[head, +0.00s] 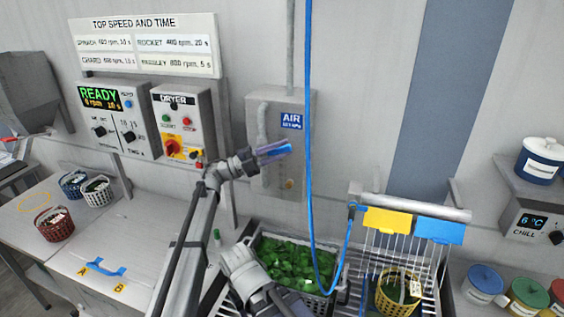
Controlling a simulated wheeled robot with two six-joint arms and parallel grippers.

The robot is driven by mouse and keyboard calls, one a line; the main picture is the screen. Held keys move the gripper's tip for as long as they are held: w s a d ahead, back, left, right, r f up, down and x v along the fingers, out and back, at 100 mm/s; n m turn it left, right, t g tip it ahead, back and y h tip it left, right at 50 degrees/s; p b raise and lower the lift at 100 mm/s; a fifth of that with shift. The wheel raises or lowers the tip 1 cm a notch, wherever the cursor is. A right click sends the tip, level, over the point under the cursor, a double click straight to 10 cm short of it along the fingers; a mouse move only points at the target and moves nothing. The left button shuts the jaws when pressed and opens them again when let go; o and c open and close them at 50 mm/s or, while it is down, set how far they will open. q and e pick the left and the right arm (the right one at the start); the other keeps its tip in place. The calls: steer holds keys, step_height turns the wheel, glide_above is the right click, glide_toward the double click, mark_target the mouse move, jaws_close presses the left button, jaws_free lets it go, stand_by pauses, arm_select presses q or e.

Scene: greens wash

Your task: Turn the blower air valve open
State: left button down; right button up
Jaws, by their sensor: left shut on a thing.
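The air box (302,165) is a grey wall cabinet with a blue AIR label (291,121) and a pipe on its front. My left gripper (264,155) is in front of it, below and left of the label. It is shut on a blue-purple bar that looks like the blower air valve handle (276,150). The bar lies nearly level, its right end slightly raised. The jaws partly cover it, and the valve body behind cannot be made out. A part of my other arm shows low in the middle; no right fingertips can be made out.
A blue hose (308,100) hangs just right of the air box. The dryer panel (182,120) is left of it. Below are a basket of greens (258,240) and a wire rack (433,290) with a yellow basket (383,300). The left counter (140,235) has bare room.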

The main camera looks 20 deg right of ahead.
arm_select(q)
steer(key=shift+w+a+r+n+t+h+b, duration=0.1)
steer(key=shift+a+r+n+t+h+b, duration=0.1)
steer(key=shift+r+n+h+b, duration=0.3)
steer(key=shift+w+a+r+n+t+h+b, duration=0.1)
steer(key=shift+a+r+n+t+h+b, duration=0.1)
steer(key=shift+n+h+b, duration=0.35)
steer(key=c, duration=0.7)
jaws_free()
steer(key=shift+a, duration=0.1)
steer(key=b+v, duration=0.4)
steer(key=v, duration=0.3)
steer(key=shift+a+f, duration=0.2)
steer(key=shift+f, duration=0.1)
